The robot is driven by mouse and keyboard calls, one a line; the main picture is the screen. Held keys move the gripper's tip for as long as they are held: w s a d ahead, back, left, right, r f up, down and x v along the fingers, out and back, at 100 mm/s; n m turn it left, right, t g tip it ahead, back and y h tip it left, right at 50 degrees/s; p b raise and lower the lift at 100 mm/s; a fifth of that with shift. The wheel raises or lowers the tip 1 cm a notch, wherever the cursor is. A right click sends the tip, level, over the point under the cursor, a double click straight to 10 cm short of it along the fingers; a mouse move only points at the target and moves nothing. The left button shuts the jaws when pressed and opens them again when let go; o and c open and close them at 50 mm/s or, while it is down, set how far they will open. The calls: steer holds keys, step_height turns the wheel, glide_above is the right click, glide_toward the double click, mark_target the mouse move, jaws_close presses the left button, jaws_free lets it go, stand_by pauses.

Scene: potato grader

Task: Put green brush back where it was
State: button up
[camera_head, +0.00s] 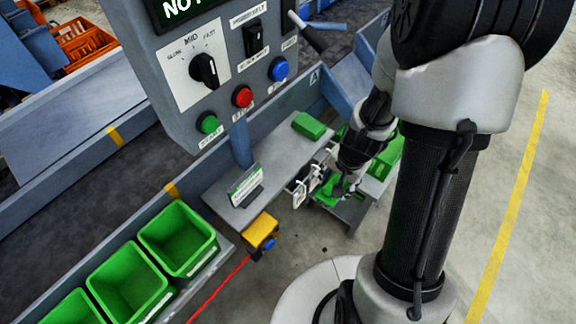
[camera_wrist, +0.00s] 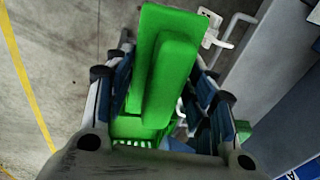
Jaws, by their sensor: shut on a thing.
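My gripper (camera_wrist: 160,100) is shut on the green brush (camera_wrist: 172,75), whose flat stepped green body lies between the two fingers in the wrist view. The green brush (camera_head: 328,192) also shows in the head view, partly hidden by my gripper (camera_head: 334,180), beside the front edge of the grey table. A white hook-like holder (camera_head: 302,188) is at the table edge just left of the brush. White hooks (camera_wrist: 212,30) also show close to the brush's upper right in the wrist view. I cannot tell whether the brush touches them.
A yellow box (camera_head: 260,231) with a blue button hangs at the front. The control panel (camera_head: 210,75) stands above. Several green bins (camera_head: 178,238) line the lower left.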

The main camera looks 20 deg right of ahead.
steer(key=shift+w+a+f+p, duration=0.1)
steer(key=shift+w+a+p, duration=0.15)
steer(key=shift+p, duration=0.1)
steer(key=w+a, duration=0.2)
steer(key=w, duration=0.1)
steer(key=w+a, duration=0.3)
steer(key=w, duration=0.1)
steer(key=w+a+p, duration=0.1)
steer(key=w+a, duration=0.1)
steer(key=w, duration=0.1)
steer(key=shift+w+a, duration=0.25)
steer(key=shift+a, duration=0.15)
steer(key=w+a, duration=0.2)
steer(key=w, duration=0.1)
steer(key=shift+w+a+f+b, duration=0.1)
steer(key=shift+w+a+b, duration=0.1)
steer(key=shift+b, duration=0.1)
steer(key=shift+s+d+f+b, duration=0.1)
steer(key=shift+f+b, duration=0.1)
steer(key=shift+f, duration=0.15)
steer(key=shift+s+f+b, duration=0.1)
steer(key=shift+f+b, duration=0.05)
steer(key=shift+f, duration=0.15)
steer(key=shift+d, duration=0.1)
steer(key=shift+f, duration=0.2)
steer(key=o, duration=1)
